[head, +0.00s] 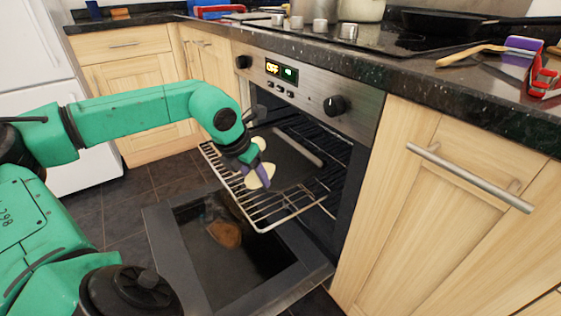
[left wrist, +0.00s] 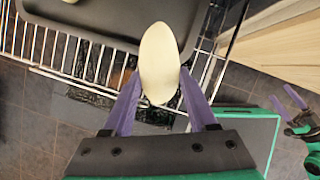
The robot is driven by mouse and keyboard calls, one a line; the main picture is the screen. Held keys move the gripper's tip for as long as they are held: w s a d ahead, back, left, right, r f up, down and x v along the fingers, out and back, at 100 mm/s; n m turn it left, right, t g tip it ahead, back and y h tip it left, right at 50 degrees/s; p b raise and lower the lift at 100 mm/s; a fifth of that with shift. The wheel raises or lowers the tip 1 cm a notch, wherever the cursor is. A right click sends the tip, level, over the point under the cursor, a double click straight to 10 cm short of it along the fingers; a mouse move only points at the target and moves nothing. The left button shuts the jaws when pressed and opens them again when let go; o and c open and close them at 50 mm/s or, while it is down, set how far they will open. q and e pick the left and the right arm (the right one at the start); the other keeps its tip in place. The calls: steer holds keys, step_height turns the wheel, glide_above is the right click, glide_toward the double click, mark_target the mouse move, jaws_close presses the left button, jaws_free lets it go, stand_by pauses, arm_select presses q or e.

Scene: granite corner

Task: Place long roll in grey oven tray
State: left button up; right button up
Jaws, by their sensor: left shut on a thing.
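A pale, elongated roll (left wrist: 160,62) is between the purple fingers of my left gripper (left wrist: 163,108), which is shut on it. In the head view the left gripper (head: 257,170) is at the front of the pulled-out rack, with the pale roll (head: 262,179) at its fingers. The dark grey oven tray (head: 283,166) lies on the rack, just beyond the gripper; it also shows in the left wrist view (left wrist: 112,22). Another pale piece (head: 258,143) is behind the gripper. My right gripper (left wrist: 288,100) shows small in the left wrist view, its fingers apart and empty.
The oven door (head: 165,238) hangs open below the wire rack (head: 262,218). A brown oval patch (head: 225,234) shows on its glass. The counter (head: 470,95) above carries pans and utensils. A wooden cabinet (head: 400,200) stands right of the oven. Tiled floor is open at the left.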

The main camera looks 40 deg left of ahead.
arm_select(q)
steer(key=w+p, duration=0.1)
steer(key=w, duration=0.3)
steer(key=w+p, duration=0.1)
steer(key=w, duration=0.1)
steer(key=shift+w+a+r+p, duration=0.2)
steer(key=shift+a+r+p, duration=0.05)
steer(key=shift+r+p, duration=0.05)
glide_toward(284, 168)
steer(key=shift+w+f, duration=0.9)
steer(key=shift+f, duration=0.1)
steer(key=x, duration=0.1)
steer(key=b+x, duration=0.1)
steer(key=x, duration=0.1)
steer(key=shift+s+f, duration=0.3)
steer(key=shift+f, duration=0.2)
steer(key=shift+r, duration=0.1)
arm_select(e)
steer(key=shift+w+d+r+n+g+h, duration=0.1)
steer(key=shift+d+r+n+g+h, duration=0.15)
steer(key=shift+d+g, duration=0.35)
steer(key=shift+w+d+r+n+g+h, duration=0.15)
steer(key=shift+d+r+g+h, duration=0.15)
steer(key=shift+d+g, duration=0.25)
steer(key=shift+s, duration=0.1)
arm_select(q)
steer(key=o, duration=1.4)
steer(key=shift+c, duration=0.2)
